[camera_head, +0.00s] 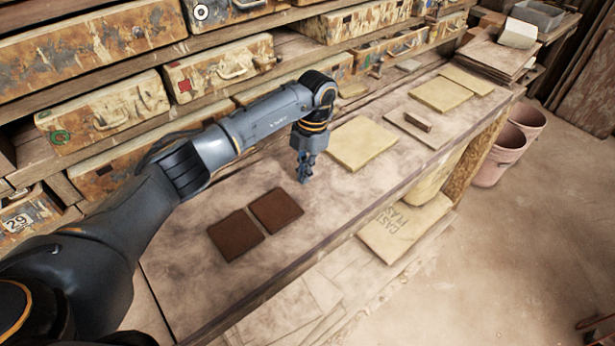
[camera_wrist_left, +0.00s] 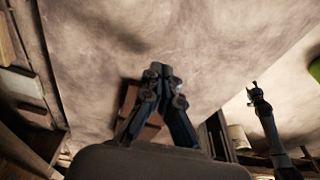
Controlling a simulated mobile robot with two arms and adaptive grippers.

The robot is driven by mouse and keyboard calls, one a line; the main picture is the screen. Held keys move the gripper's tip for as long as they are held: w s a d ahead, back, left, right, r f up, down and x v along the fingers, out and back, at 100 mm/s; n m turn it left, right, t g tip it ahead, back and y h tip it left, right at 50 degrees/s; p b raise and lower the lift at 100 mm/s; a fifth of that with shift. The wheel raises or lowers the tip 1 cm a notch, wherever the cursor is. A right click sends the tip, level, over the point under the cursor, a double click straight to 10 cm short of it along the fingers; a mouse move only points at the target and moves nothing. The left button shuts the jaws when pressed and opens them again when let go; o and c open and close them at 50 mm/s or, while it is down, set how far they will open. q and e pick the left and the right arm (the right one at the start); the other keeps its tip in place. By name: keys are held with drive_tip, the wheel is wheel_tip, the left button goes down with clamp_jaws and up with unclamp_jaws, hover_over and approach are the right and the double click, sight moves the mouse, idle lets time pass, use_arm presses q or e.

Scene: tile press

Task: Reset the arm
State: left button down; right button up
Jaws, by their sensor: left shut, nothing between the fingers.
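My left arm comes in from the left in the head view and bends down at the wrist. Its gripper (camera_head: 304,176) points down, just above the worktable (camera_head: 330,232), right of two dark brown square tiles. The tiles are a nearer one (camera_head: 235,235) and a farther one (camera_head: 276,209), lying flat side by side. In the left wrist view the left gripper's fingers (camera_wrist_left: 160,72) are together with nothing between them. A brown tile (camera_wrist_left: 130,98) shows partly behind the fingers there. My right gripper is not in the head view.
A yellowish slab (camera_head: 362,143) lies right of the gripper. Farther along are a board (camera_head: 405,128) with a small brown block (camera_head: 418,122) and more slabs (camera_head: 441,94). Painted drawers (camera_head: 104,108) line the back. Terracotta pots (camera_head: 497,153) stand on the floor at right.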

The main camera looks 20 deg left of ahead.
use_arm(q)
drive_tip(key=shift+w+d, duration=0.3)
drive_tip(key=shift+w, duration=0.25)
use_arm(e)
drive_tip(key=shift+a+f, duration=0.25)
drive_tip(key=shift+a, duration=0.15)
